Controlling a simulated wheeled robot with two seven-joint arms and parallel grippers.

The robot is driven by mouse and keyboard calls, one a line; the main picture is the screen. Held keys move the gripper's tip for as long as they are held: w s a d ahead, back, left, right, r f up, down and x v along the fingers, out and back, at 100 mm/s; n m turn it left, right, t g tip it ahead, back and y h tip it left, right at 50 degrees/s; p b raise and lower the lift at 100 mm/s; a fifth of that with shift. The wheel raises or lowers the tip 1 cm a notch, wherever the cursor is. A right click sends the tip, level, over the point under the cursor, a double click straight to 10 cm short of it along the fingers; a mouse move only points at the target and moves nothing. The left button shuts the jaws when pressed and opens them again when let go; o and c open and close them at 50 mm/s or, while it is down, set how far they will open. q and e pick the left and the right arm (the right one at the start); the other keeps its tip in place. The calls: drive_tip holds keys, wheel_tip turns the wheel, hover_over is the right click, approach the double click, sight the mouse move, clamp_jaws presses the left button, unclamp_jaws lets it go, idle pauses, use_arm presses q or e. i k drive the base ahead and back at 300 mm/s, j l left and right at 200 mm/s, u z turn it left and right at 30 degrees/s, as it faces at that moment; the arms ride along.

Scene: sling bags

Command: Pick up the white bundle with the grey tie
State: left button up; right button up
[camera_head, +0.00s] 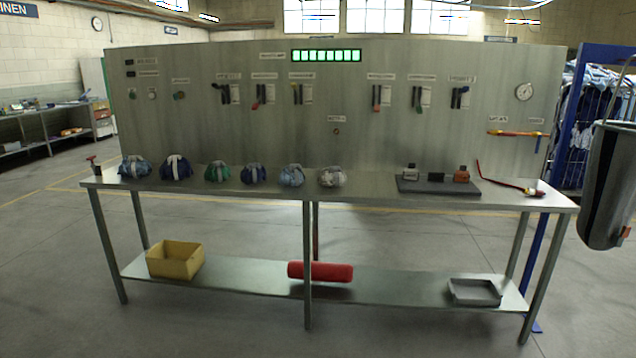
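The white bundle (332,177) sits on the metal table top (375,186), at the right end of a row of bundles. It looks whitish with greyish parts; its tie is too small to make out clearly. A light blue bundle (291,176) sits just to its left, with a small gap between them. Neither of my grippers shows in the head view, so their state is hidden.
Blue and green bundles (218,173) continue the row leftward. A dark tray (440,188) with small items and a red-handled tool (510,184) lie right. A grey container (607,185) hangs at far right. The lower shelf holds a yellow bin (174,260) and red roll (320,272).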

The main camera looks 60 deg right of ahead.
sight(332, 176)
drive_tip(key=z, duration=2.15)
drive_tip(key=i+l, duration=0.3)
drive_tip(key=i, duration=0.15)
drive_tip(key=i+l, duration=0.35)
drive_tip(key=i, duration=0.15)
drive_tip(key=i+l, duration=0.3)
drive_tip(key=i, duration=0.15)
